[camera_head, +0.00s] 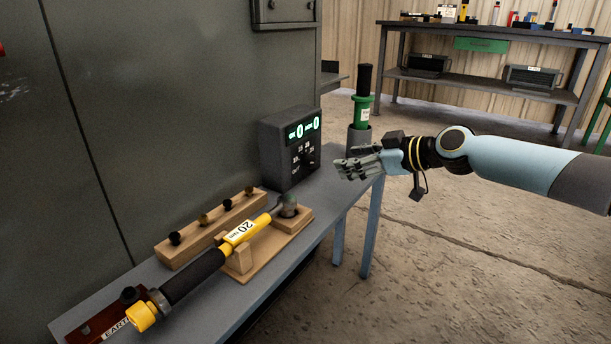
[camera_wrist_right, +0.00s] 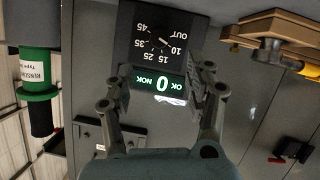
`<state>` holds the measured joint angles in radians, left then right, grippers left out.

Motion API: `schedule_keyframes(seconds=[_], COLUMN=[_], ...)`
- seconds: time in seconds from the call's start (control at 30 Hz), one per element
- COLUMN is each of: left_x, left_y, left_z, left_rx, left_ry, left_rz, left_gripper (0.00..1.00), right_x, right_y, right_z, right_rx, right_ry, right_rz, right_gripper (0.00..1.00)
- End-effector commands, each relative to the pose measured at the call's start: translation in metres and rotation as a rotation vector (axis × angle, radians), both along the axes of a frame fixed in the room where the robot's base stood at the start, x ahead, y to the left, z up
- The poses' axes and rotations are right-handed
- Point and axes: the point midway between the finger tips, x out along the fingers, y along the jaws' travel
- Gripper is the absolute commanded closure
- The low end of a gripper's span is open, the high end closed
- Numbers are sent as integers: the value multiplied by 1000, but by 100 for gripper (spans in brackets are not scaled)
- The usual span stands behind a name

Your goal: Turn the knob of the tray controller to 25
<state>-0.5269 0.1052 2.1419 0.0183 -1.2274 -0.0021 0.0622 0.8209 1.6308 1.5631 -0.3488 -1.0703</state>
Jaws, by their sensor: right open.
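The tray controller (camera_head: 287,150) is a dark box with lit green-white displays showing 0, standing on the bench against the grey cabinet. In the right wrist view it appears upside down (camera_wrist_right: 150,15), with a lit 0 between OK and NOK. Its knob (camera_wrist_right: 162,43) sits among marks 10, 15, 25, 35, 45 and OUT. The knob is small and dark, and I cannot surely tell which mark it points to. My right gripper (camera_head: 352,166) is open and empty, to the right of the controller and apart from the knob. My left gripper is not in view.
A green-and-black tool (camera_head: 361,110) stands in a grey holder just behind my right gripper. A yellow-and-black torque tool (camera_head: 205,262) lies on a wooden stand at the bench front, beside a wooden block with several dark bits (camera_head: 195,238). A shelf table (camera_head: 490,32) stands far behind.

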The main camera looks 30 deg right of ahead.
Motion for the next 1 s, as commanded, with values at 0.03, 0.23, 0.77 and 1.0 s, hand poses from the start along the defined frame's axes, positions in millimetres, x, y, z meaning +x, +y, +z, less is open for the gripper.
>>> schedule_keyframes(seconds=[0.03,0.23,0.77,1.0], left_x=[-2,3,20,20], left_y=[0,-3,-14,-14], left_z=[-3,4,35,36], left_rx=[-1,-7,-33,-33], left_ry=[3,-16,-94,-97], left_rz=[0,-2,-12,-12], left_gripper=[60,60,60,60], right_x=[3,28,96,97], right_y=[0,8,29,29], right_z=[-3,-11,-41,-41], right_rx=[1,6,2,1], right_ry=[-2,-6,-1,-1], right_rz=[-1,-4,-2,-2], right_gripper=[46,46,46,46])
